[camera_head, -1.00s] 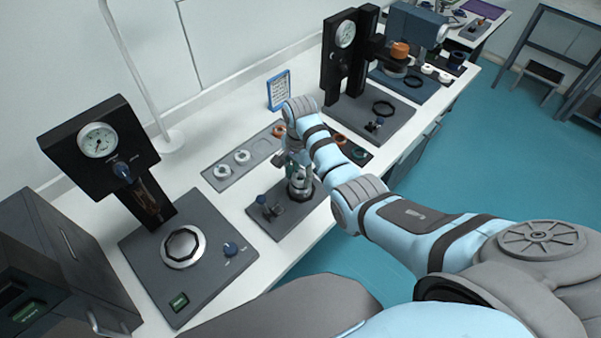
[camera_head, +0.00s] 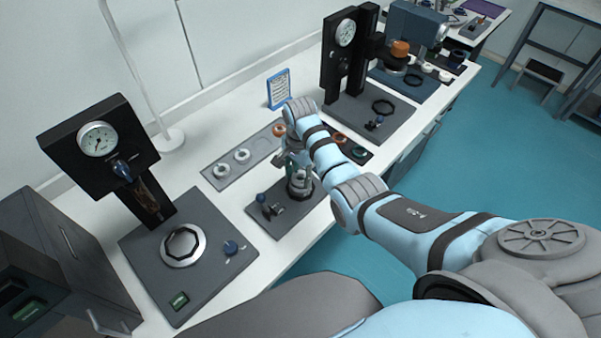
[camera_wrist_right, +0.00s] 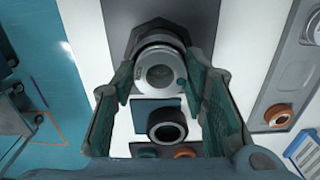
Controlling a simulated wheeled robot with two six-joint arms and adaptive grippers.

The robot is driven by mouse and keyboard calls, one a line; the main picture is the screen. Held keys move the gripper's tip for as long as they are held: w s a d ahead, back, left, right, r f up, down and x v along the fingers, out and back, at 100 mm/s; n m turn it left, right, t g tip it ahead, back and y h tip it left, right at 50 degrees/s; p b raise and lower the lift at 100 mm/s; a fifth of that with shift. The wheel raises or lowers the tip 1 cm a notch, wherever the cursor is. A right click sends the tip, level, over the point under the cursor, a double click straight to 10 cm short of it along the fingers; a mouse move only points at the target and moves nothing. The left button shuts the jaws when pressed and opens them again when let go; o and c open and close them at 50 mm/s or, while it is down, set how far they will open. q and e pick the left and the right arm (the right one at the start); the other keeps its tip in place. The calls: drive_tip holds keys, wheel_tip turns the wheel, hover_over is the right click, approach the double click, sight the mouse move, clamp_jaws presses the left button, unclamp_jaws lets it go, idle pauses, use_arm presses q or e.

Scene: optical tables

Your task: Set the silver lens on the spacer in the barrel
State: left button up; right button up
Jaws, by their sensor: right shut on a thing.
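My right gripper (camera_head: 297,162) is low over the barrel (camera_head: 300,187), which stands upright on a dark base plate (camera_head: 283,221). In the right wrist view my right gripper (camera_wrist_right: 160,83) has its teal fingers shut on the silver lens (camera_wrist_right: 160,76), a round silver-rimmed piece with a grey centre. The lens appears at the barrel's mouth, in line with it. The spacer inside is hidden, and I cannot tell whether the lens touches it. My left gripper is in neither view.
A grey tray (camera_head: 212,181) with two pale rings and an orange ring (camera_head: 278,130) lies behind. A dark tray with coloured rings (camera_head: 359,152) is to the right. Gauge stands (camera_head: 98,139) (camera_head: 345,33) rise on both sides. The table's front edge is close to the base plate.

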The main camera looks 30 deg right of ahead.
drive_tip(key=o, duration=1.2)
drive_tip(key=shift+o, duration=0.2)
drive_tip(key=shift+r, duration=0.1)
